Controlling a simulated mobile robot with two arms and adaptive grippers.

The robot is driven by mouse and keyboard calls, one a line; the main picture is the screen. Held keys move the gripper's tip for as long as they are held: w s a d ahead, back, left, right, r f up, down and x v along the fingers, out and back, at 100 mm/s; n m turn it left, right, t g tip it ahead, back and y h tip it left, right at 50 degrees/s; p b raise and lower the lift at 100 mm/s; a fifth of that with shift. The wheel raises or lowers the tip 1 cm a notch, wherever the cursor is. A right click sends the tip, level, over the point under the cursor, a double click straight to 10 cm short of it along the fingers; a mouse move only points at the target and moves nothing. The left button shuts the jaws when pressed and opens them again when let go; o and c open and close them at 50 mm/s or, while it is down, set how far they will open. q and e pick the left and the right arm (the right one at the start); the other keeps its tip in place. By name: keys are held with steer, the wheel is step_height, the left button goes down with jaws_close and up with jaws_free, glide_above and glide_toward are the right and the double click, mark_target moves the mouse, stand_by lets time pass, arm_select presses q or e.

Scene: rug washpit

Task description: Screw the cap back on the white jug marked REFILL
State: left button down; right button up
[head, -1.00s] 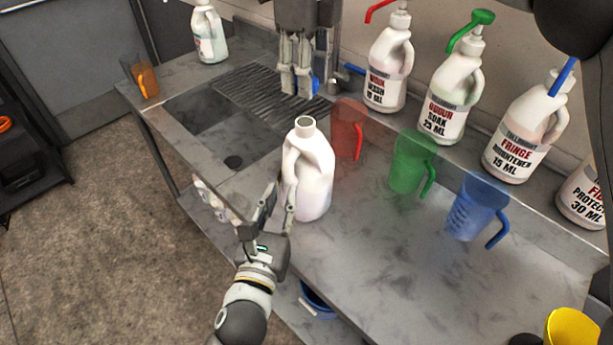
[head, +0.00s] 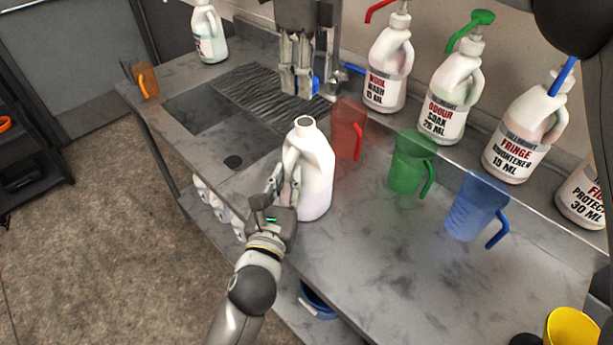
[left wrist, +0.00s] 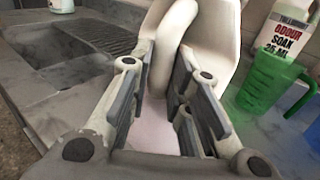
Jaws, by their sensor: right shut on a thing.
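An uncapped white jug (head: 316,172) stands upright on the steel counter, its open neck facing up. No REFILL marking shows on its visible side. My left gripper (head: 284,178) is at the jug's handle side. In the left wrist view its fingers (left wrist: 168,95) are apart, with the jug's handle (left wrist: 176,38) between them and a gap beside it. My right gripper (head: 300,88) is above the counter behind the jug, pointing down, shut on a small blue thing (head: 316,86), likely the cap, mostly hidden by the fingers.
Red (head: 347,130), green (head: 408,165) and blue (head: 470,208) measuring jugs stand right of the white jug. Several labelled pump bottles (head: 445,105) line the wall. A sink basin (head: 215,125) lies to the left. The counter's front right (head: 400,270) is clear.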

steer(key=shift+f, duration=2.5)
steer(key=shift+f, duration=0.1)
steer(key=shift+f, duration=0.75)
steer(key=shift+f, duration=0.6)
